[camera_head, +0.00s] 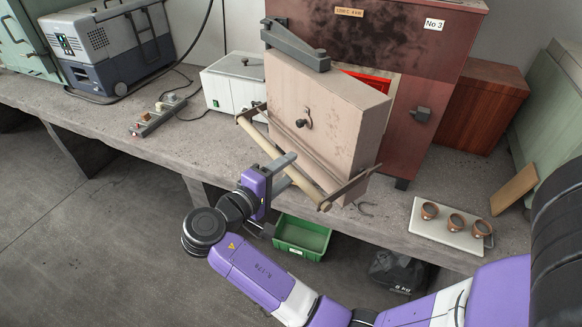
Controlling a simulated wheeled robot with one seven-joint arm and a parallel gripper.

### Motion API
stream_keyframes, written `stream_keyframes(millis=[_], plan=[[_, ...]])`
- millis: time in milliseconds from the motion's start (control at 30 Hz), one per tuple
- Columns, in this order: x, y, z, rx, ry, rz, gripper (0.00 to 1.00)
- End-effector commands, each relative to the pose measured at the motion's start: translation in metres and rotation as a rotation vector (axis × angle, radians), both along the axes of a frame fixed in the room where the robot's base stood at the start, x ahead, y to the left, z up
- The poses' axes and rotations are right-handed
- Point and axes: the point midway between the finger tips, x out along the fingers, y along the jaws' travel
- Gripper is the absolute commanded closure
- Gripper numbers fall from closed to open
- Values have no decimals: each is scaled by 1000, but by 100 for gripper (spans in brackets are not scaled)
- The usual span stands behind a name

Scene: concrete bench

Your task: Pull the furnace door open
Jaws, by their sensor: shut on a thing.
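The furnace (440,55) is a reddish-brown box marked No 3 at the back of the bench. Its thick beige door (340,115) stands partly open, out from the furnace front. A red interior (372,82) shows through the gap at the door's upper right. A dark hinge bracket (295,47) sits on top of the door. A pale bar handle (258,140) runs slantwise across the door's front between two metal brackets. My gripper (284,172) is shut on the bar handle near its middle, with the fingers hiding part of it.
A white tray (450,240) with three small brown cups lies on the bench at right. A green crate (302,236) and black bag (400,270) sit below. The floor at left is clear.

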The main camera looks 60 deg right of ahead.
Motion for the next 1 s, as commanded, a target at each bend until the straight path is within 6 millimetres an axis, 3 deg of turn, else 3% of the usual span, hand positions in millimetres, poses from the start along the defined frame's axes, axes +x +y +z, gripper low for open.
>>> stream_keyframes(millis=[333, 1000], plan=[[0, 4, 3, -2, -1, 1, 54], [-3, 45, 8, -1, 0, 1, 54]])
